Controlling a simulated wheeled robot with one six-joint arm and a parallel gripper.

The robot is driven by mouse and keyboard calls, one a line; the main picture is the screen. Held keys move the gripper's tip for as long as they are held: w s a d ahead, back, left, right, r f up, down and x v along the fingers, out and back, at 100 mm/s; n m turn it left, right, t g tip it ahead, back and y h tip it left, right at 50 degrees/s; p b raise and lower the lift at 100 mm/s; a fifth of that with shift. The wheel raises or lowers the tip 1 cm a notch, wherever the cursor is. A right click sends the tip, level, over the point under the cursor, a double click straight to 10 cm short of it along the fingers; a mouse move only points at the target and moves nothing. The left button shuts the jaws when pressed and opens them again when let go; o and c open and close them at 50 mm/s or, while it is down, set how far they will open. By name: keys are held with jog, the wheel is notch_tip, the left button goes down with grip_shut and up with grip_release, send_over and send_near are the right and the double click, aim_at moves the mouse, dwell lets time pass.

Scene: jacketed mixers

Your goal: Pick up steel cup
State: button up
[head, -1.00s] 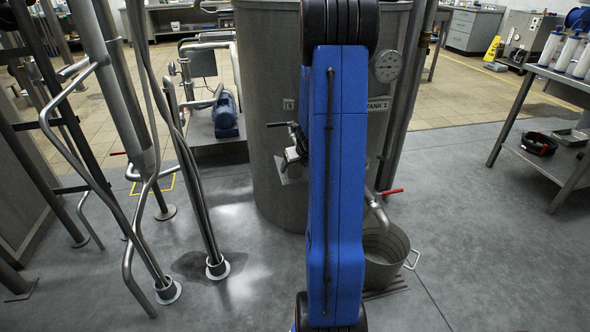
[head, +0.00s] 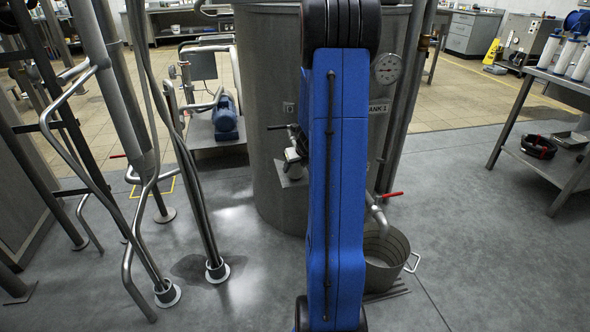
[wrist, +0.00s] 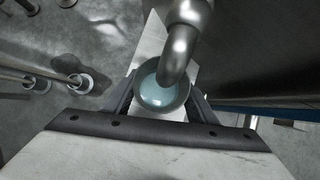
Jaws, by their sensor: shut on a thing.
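The steel cup (wrist: 159,110) is a round metal cup with pale bluish liquid inside, seen from above in the wrist view. My gripper (wrist: 161,92) is shut on it, with a dark finger on either side. A curved metal spout (wrist: 178,52) comes down over the cup and hides part of its opening. In the head view my blue arm covers most of the gripper and cup. A small metallic shape shows at the arm's left edge by the tank, too small to make out clearly.
A large steel tank (head: 268,120) stands just beyond my arm, with a round dial (head: 387,68). A metal bucket (head: 385,262) sits under a red-handled outlet on the right. Upright pipes (head: 200,190) stand on the left. A steel table (head: 560,85) is at the right.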

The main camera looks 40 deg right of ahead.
jog(key=shift+r, duration=1.3)
jog(key=s+a, duration=0.3)
jog(key=s, duration=0.5)
jog(key=s+a, duration=0.3)
jog(key=s, duration=0.6)
jog(key=shift+a+f, duration=0.1)
